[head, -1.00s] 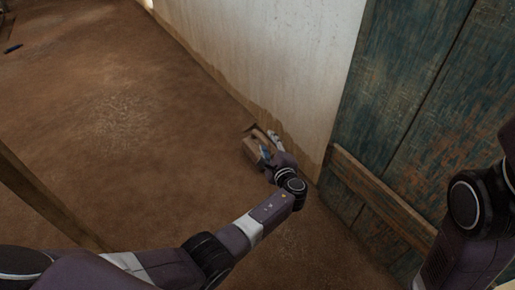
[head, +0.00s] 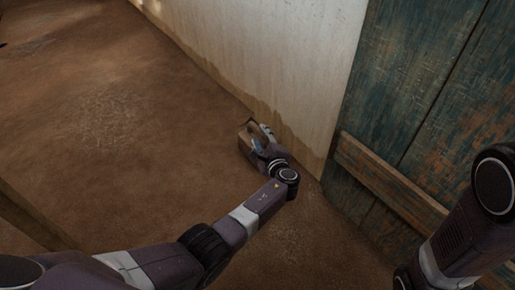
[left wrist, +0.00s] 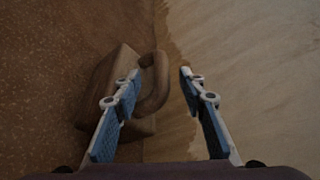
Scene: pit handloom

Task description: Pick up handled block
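The handled block (head: 244,141) is a brown wooden block on the earthen floor by the foot of the pale wall, partly hidden by my left gripper in the head view. In the left wrist view the block (left wrist: 108,78) sits left of centre, with its curved handle (left wrist: 155,84) on its right side. My left gripper (head: 261,137) is open at the block. In the left wrist view, the handle lies between the two fingers of the left gripper (left wrist: 160,75), nearer the left finger. My right gripper is out of view; only part of my right arm shows.
The pale wall (head: 265,55) rises close beside the block. A worn blue-green wooden panel with a brown rail (head: 385,180) stands to the right. A wooden beam (head: 35,220) lies at the left. Open earthen floor (head: 105,115) spreads to the left.

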